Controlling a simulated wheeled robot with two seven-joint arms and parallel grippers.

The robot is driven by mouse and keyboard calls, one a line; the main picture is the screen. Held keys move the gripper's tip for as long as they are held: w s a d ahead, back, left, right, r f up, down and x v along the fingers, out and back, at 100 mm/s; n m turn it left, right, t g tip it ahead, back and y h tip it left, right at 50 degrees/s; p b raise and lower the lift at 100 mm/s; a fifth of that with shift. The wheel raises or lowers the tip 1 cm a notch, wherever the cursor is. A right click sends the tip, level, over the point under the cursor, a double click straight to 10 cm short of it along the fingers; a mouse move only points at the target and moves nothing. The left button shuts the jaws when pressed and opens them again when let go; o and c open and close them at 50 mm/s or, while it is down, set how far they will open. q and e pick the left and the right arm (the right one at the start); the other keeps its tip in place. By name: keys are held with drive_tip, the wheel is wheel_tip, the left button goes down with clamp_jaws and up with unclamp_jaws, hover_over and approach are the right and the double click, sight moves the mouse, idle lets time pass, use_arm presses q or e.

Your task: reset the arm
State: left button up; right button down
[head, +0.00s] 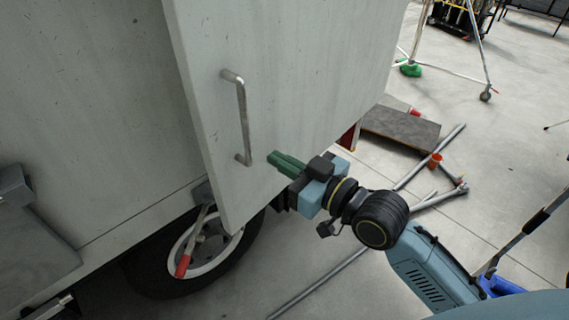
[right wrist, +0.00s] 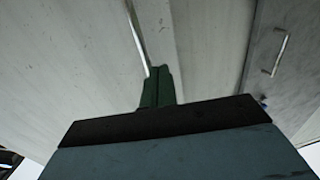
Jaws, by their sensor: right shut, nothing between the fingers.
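My right gripper (head: 273,158) reaches in from the right in the head view. Its green fingers are shut with nothing between them, just right of the metal door handle (head: 242,120) and apart from it. The handle is on a pale grey truck door (head: 300,70) that stands swung out from the truck side. In the right wrist view the shut green fingers (right wrist: 158,84) point at the pale panel, with a thin metal bar (right wrist: 136,38) beyond them. My left gripper is not in view.
A truck wheel (head: 190,255) with a red-handled tool (head: 183,264) is below the door. Metal poles (head: 425,165), a dark flat board (head: 400,128) and a tripod stand (head: 478,45) are on the floor at right. Another handle (right wrist: 281,54) shows in the right wrist view.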

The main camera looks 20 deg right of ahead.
drive_tip(key=shift+s+d, duration=0.1)
drive_tip(key=shift+s, duration=0.05)
idle(0.3)
drive_tip(key=w+d+f+m+g+h+b, duration=0.1)
drive_tip(key=d+f+h+b, duration=0.15)
drive_tip(key=f, duration=0.95)
drive_tip(key=w+d+f+m+g+h+b, duration=0.1)
drive_tip(key=d+f+m+g+h, duration=0.15)
drive_tip(key=f, duration=0.95)
drive_tip(key=s+d+f+g+h+b, duration=0.1)
drive_tip(key=s+d+f, duration=0.15)
drive_tip(key=f, duration=0.65)
drive_tip(key=s+d+f+g+b, duration=0.1)
drive_tip(key=s+f+g, duration=0.15)
drive_tip(key=f, duration=0.65)
drive_tip(key=s+d+f+g+h+b, duration=0.1)
drive_tip(key=s+f+g+h+b, duration=0.2)
drive_tip(key=s+f, duration=1.5)
drive_tip(key=s+f+g+b, duration=0.1)
drive_tip(key=s+f+g, duration=0.1)
drive_tip(key=s+f, duration=0.3)
drive_tip(key=s+f+g+b, duration=0.1)
drive_tip(key=s+f, duration=0.4)
drive_tip(key=s, duration=0.7)
drive_tip(key=shift+a+g+y, duration=0.3)
drive_tip(key=shift+a+g, duration=0.05)
drive_tip(key=shift+g, duration=0.55)
